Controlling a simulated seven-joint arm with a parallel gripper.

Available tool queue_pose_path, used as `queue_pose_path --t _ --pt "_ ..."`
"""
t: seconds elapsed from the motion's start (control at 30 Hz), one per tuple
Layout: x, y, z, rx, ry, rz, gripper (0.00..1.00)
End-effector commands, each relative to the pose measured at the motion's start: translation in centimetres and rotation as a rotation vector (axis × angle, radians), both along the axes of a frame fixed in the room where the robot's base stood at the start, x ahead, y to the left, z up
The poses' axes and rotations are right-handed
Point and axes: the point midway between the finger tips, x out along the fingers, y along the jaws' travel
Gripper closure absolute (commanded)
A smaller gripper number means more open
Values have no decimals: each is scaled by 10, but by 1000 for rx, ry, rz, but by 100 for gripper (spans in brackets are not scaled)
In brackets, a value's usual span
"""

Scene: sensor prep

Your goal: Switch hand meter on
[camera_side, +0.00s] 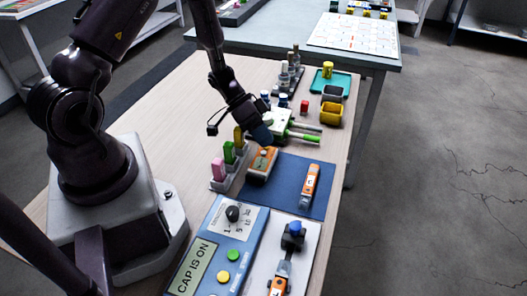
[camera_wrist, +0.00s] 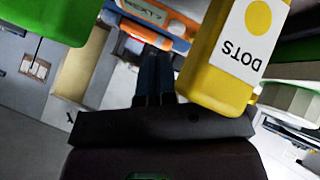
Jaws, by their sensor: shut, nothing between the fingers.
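An orange and pale hand meter (camera_side: 262,164) stands at the left edge of the blue mat. In the wrist view the orange device (camera_wrist: 180,27) shows at the top, with a grey display whose text seems to read "NEXT?". I cannot make out its switch. My gripper (camera_side: 262,136) is shut and empty, just behind and above the meter in the side view. In the wrist view its dark blue fingers (camera_wrist: 153,65) point at the device and hide part of it. I cannot tell whether they touch it.
A yellow block marked "DOTS" (camera_wrist: 228,50) is close right of my fingers; a green block (camera_wrist: 50,18) is at left. Another orange device (camera_side: 310,184) lies on the blue mat (camera_side: 286,190). A blue panel (camera_side: 240,248) reads "CAP IS ON". A green-handled tool (camera_side: 306,137) lies behind.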

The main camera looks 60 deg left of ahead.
Motion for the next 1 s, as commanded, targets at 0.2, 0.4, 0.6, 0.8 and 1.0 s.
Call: queue_pose_path --t 0.2,0.4,0.6,0.8,1.0 --pt "0 0 22 1 -4 -1 100" --pt "0 0 41 1 -3 -1 100" --pt "0 0 48 0 -1 -1 100" --pt "0 0 47 0 -1 -1 100" --pt "0 0 47 0 -1 -1 100"
